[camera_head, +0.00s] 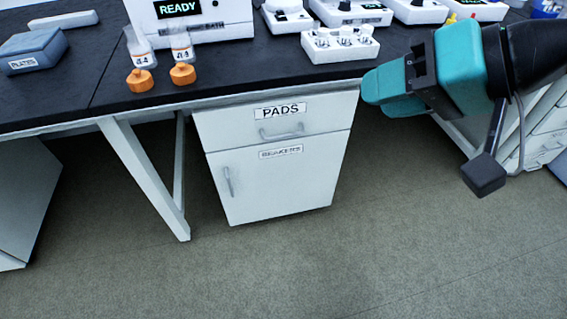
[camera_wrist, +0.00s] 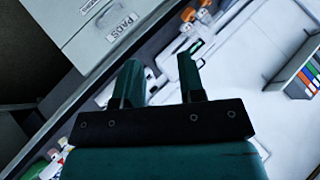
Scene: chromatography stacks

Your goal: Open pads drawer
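The pads drawer (camera_head: 215,122) is a white front labelled PADS under the dark bench top, and it looks shut, flush with the cabinet. Its grey bar handle (camera_head: 282,134) sits below the label. In the wrist view the drawer front (camera_wrist: 92,38) with its PADS label shows tilted at the upper left. My teal gripper (camera_head: 371,91) is right of the drawer, near the bench's front edge, apart from the handle. In the wrist view my gripper (camera_wrist: 160,72) has its two fingers spread, with nothing held between them.
Below the drawer is a BEAKERS cabinet door (camera_head: 275,190) with a vertical handle. The bench top (camera_head: 235,70) holds orange-capped vials (camera_head: 183,73), a white knobbed unit (camera_head: 340,45) and a blue-grey plates box (camera_head: 33,52). A slanted bench leg (camera_head: 148,180) stands left. The floor (camera_head: 300,265) in front is clear.

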